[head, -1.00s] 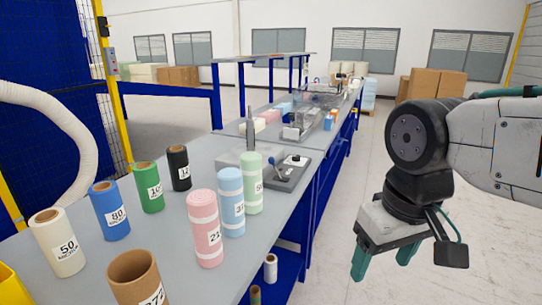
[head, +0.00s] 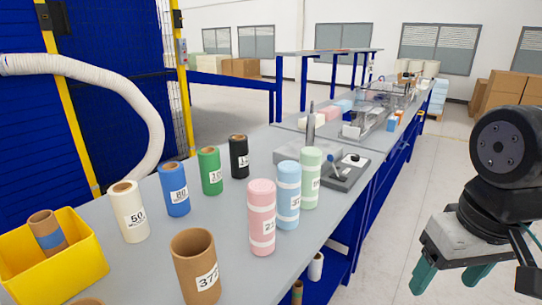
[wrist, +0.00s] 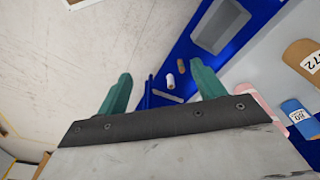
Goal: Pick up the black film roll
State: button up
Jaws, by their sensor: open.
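The black film roll (head: 239,157) stands upright on the grey table, at the far end of a row of rolls, with a white label on its side. It is right of the green roll (head: 210,171). My gripper (head: 447,277) hangs at the lower right in the head view, off the table's right side and well apart from the black roll. Its two green fingers are spread and empty. In the wrist view my gripper (wrist: 161,90) points down past the table edge; the black roll cannot be made out there.
Pink (head: 262,217), light blue (head: 287,195) and light green (head: 311,178) rolls stand between my gripper and the black roll. White (head: 129,212), blue (head: 174,189) and brown (head: 195,265) rolls stand nearer. A yellow bin (head: 80,268) is at left. A grey device (head: 345,172) sits behind.

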aim_at(238, 144)
jog(key=z, duration=0.55)
jog(key=k, duration=0.65)
jog(key=z, duration=0.55)
jog(key=i, duration=0.75)
jog(key=u, duration=0.65)
jog(key=i, duration=0.8)
jog(key=u, duration=1.1)
jog(key=i, duration=0.3)
jog(key=u, duration=0.25)
